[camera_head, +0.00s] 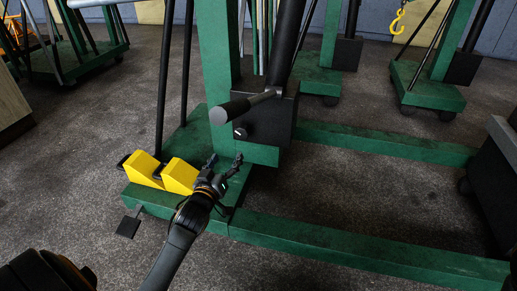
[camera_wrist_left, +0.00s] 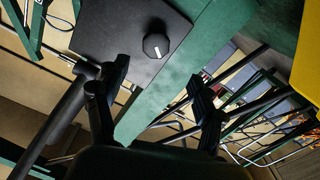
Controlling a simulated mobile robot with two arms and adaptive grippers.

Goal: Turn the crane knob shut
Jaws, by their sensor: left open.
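The crane knob (camera_head: 240,132) is a small dark knob with a white mark, on the black block (camera_head: 272,122) at the foot of the green crane (camera_head: 218,60). In the left wrist view the knob (camera_wrist_left: 156,46) looks many-sided, its white line slanting, on a dark flat face. My left gripper (camera_head: 222,172) is open and empty, below and slightly left of the knob in the head view. In the wrist view its two fingers (camera_wrist_left: 160,88) are spread, with the knob beyond and between them, apart from both. My right gripper is not in view.
A pump handle (camera_head: 247,105) sticks out just above the knob. Two yellow wedges (camera_head: 180,176) sit on the green base left of the gripper. Green legs (camera_head: 360,250) run right along the floor. Other green cranes (camera_head: 428,88) stand behind. Floor between the legs is clear.

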